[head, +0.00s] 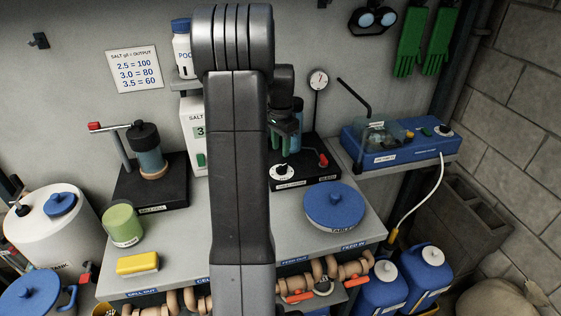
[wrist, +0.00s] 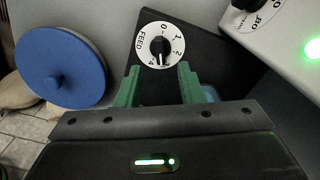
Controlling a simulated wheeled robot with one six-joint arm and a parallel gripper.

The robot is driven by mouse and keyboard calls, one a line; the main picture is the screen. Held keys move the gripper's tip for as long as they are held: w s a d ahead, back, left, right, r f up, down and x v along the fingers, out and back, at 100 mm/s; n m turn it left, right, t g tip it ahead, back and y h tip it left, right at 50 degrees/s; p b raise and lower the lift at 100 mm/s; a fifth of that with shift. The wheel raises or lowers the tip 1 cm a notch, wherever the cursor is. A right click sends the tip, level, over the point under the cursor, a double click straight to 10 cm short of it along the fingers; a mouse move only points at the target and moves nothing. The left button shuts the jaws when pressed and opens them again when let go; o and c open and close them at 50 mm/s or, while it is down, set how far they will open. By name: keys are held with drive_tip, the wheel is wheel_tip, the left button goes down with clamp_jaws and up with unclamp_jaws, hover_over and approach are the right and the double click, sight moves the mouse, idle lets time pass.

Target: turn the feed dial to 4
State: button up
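The feed dial (wrist: 146,53) is a white round plate with black numbers and the word FEED, with a black knob (wrist: 159,46) at its centre. The knob's pointer faces the bottom of the plate, close to the 4; I cannot tell the exact mark. The dial also shows in the head view (head: 282,174), on the front of a black base. My gripper (wrist: 158,72) is open, its two green fingers spread apart with nothing between them. The dial lies beyond the fingertips, clear of them. In the head view my gripper (head: 284,134) is above the dial, partly hidden by my arm.
A blue round lid (head: 334,207) lies right of the dial. A blue device (head: 398,145) stands on the right shelf. A yellow sponge (head: 137,263) and green cup (head: 123,224) stand on the left.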

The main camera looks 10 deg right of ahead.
sight(281, 166)
wheel_tip(281, 166, down, 7)
drive_tip(key=shift+f+p, duration=0.1)
drive_tip(key=shift+p, duration=0.25)
clamp_jaws()
